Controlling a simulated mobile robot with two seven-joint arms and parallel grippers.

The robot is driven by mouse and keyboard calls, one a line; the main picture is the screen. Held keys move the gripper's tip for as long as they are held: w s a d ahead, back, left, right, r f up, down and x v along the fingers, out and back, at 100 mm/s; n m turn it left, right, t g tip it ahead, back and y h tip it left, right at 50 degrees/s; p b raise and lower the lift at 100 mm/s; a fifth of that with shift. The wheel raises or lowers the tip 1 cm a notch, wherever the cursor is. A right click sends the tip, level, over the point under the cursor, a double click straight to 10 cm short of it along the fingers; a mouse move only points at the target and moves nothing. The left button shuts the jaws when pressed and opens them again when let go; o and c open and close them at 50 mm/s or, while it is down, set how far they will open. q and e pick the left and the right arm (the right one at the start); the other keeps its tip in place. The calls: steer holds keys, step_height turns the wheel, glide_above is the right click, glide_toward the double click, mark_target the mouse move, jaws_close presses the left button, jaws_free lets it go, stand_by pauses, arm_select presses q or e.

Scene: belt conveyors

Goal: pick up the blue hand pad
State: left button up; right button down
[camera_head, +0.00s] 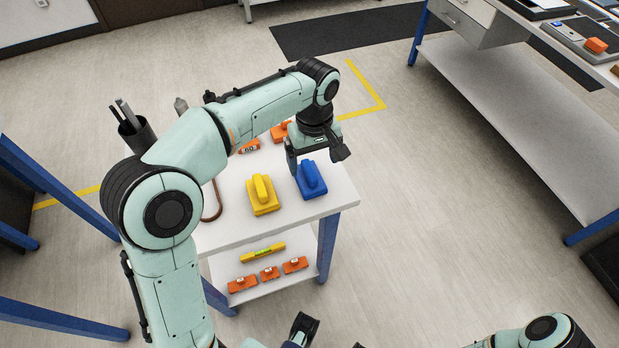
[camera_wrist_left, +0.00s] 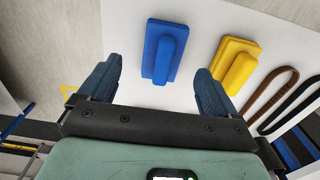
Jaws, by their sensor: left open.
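The blue hand pad (camera_head: 311,179) lies on the white top of a small table, near its right edge. It has a flat base with a raised grip. My left gripper (camera_head: 318,160) is open and empty, just above and behind the pad in the head view. In the left wrist view the blue pad (camera_wrist_left: 164,50) lies beyond the gap between the two spread fingertips (camera_wrist_left: 155,75), apart from both.
A yellow hand pad (camera_head: 262,195) lies left of the blue one. Orange items (camera_head: 249,146) sit farther back, partly behind my arm. The lower shelf (camera_head: 290,246) holds a yellow level and several orange blocks. A workbench (camera_head: 520,100) stands at right, with open floor between.

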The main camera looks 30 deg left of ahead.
mark_target(309, 169)
arm_select(q)
steer(key=f, duration=0.2)
steer(key=a+f+b, duration=0.1)
steer(key=f, duration=0.2)
steer(key=shift+a, duration=0.1)
steer(key=shift+f, duration=0.35)
steer(key=c, duration=1.2)
